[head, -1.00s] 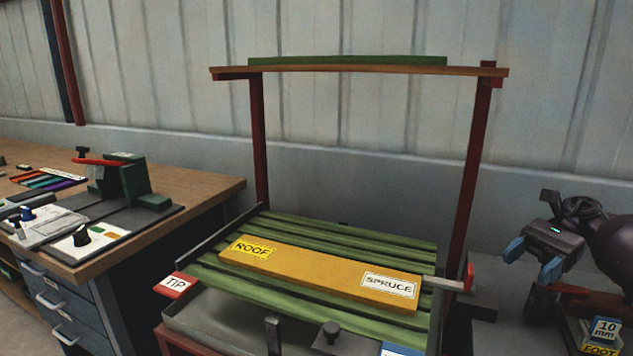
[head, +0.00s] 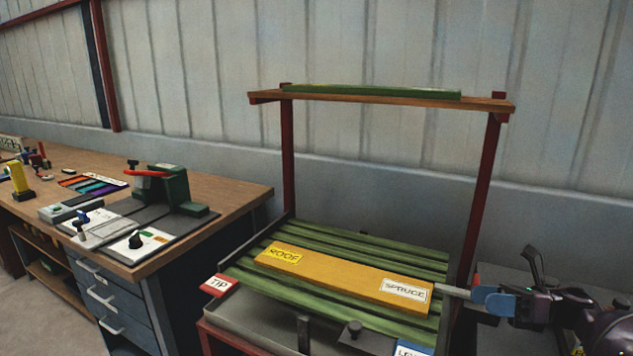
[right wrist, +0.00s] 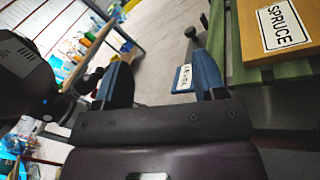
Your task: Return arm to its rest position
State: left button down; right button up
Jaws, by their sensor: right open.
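My right gripper (head: 492,300) is at the lower right of the head view, beside the right end of the slatted green rack. In the right wrist view its two blue fingers (right wrist: 160,82) stand apart with nothing between them. A yellow board (head: 345,279) labelled ROOF and SPRUCE lies on the green slats (head: 400,255). The board's SPRUCE end also shows in the right wrist view (right wrist: 285,28). A grey bar (head: 452,291) with a red part juts from the rack close to my right gripper; contact cannot be told. My left gripper is not in view.
A red-post frame with a wooden shelf (head: 385,99) stands over the rack. A workbench (head: 235,196) with a green clamp device (head: 172,188) and drawers is at left. A red TIP tag (head: 219,286) sits at the rack's left corner. Floor (right wrist: 165,50) is clear between bench and rack.

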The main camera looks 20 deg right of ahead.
pick_arm(q)
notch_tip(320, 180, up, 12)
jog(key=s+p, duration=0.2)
jog(key=p, duration=1.2)
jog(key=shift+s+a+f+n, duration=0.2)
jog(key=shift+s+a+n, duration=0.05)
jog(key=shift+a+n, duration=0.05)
pick_arm(e)
jog(key=s+a+f+n+t+h, duration=0.1)
jog(key=s+a+f+n+h, duration=0.4)
jog(key=s+a+n+h, duration=0.3)
jog(key=s+a+f+n+t+h, duration=0.1)
jog(key=s+a+f+n+h, duration=0.4)
jog(key=a+n, duration=0.9)
jog(key=s+n+h, duration=0.3)
jog(key=s+n, duration=0.2)
jog(key=n, duration=0.3)
jog(key=shift+a+f, duration=0.2)
jog(key=shift+f, duration=0.1)
